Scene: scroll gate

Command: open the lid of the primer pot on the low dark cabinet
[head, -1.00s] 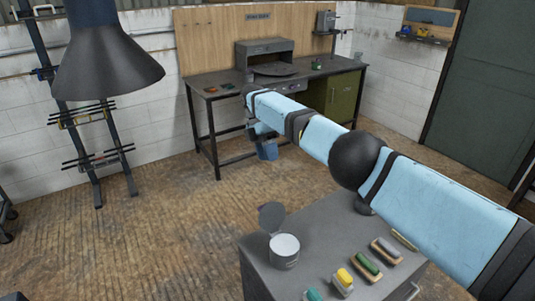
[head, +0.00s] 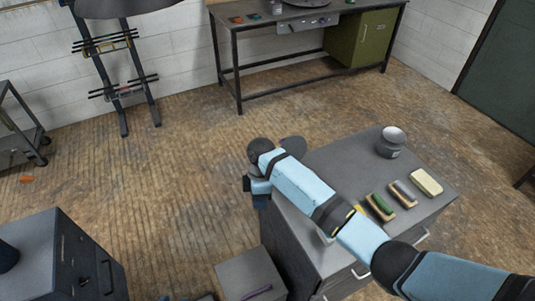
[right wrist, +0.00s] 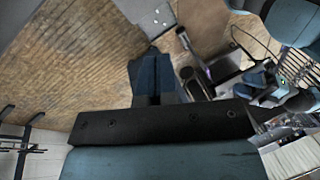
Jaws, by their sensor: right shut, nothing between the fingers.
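The low dark cabinet (head: 345,160) stands right of centre in the head view. The primer pot's raised dark round lid (head: 293,147) shows just behind my right wrist, at the cabinet's far left edge. My arm hides the pot's body. My right gripper (head: 261,201) points down beside the cabinet's left side, apart from the lid as far as I can see. It is shut and empty. Its dark blue fingers also show in the right wrist view (right wrist: 152,75), with floor behind them. My left gripper is not in view.
A grey pot with a pale top (head: 390,142) stands at the cabinet's back. A cream block (head: 426,182), a grey-topped brush (head: 403,193) and a green-topped brush (head: 380,205) lie near its right edge. A grey box (head: 250,276) stands front left. Open floor (head: 170,190) lies left.

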